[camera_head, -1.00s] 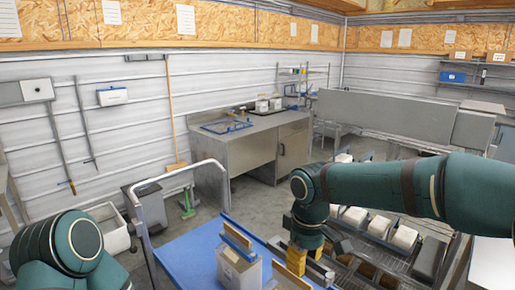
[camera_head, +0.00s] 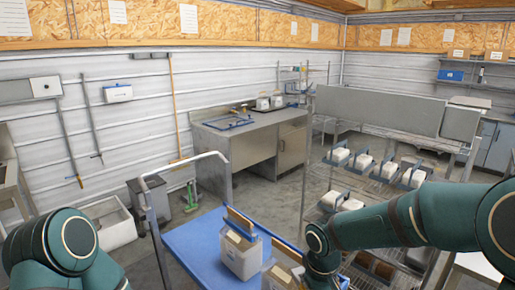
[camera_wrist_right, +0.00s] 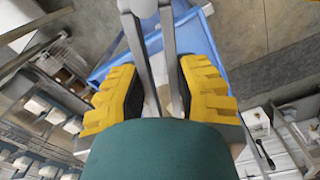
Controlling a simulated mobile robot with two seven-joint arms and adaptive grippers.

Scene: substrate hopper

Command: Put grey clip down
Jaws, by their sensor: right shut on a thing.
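The grey clip (camera_wrist_right: 174,60) shows in the right wrist view as two long grey prongs between the yellow fingers. My right gripper (camera_wrist_right: 161,92) is shut on it. The prongs' far ends reach over the blue top of a cart (camera_wrist_right: 198,35). The blue cart (camera_head: 190,245) is at the lower middle of the head view, where my right wrist is at its right side; the fingers and clip are hidden or cannot be made out there. My left arm is at the lower left, but its gripper is out of view.
A pale container with a brown bar (camera_head: 240,257) stands on the cart, with another (camera_head: 283,272) close to my right wrist. A wire rack (camera_head: 372,178) with several white packs stands behind my right arm. A metal bench (camera_head: 250,140) stands against the wall.

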